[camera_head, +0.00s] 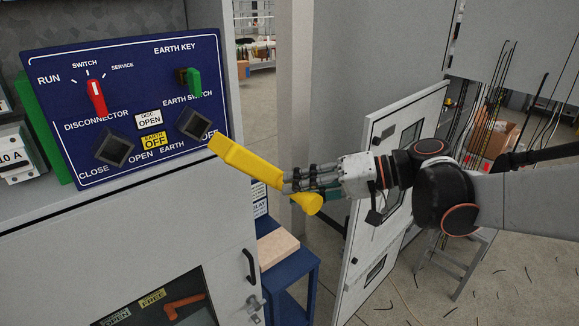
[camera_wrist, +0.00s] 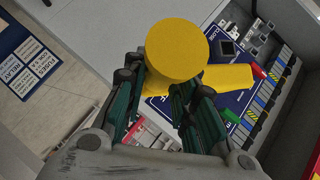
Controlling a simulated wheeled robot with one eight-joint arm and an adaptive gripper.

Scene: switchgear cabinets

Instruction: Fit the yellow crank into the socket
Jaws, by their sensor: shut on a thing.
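The yellow crank (camera_head: 243,161) is held in my gripper (camera_head: 290,183), clear of the panel. Its long flat end points up and left toward the blue panel, and its round knob hangs below the fingers. In the wrist view the crank (camera_wrist: 178,50) shows its round end near the camera, between the fingers of my gripper (camera_wrist: 165,95). The blue panel (camera_head: 75,85) has two square dark sockets: the disconnector socket (camera_head: 114,149) at lower left and the earth switch socket (camera_head: 194,123) at lower right. The crank's tip appears just right of and below the earth switch socket.
A red switch (camera_head: 97,98) and a green key (camera_head: 193,82) stick out from the panel. A grey cabinet door (camera_head: 386,190) stands open behind my gripper. A blue stand (camera_head: 292,270) with a light top is below. The lower cabinet door has a black handle (camera_head: 250,266).

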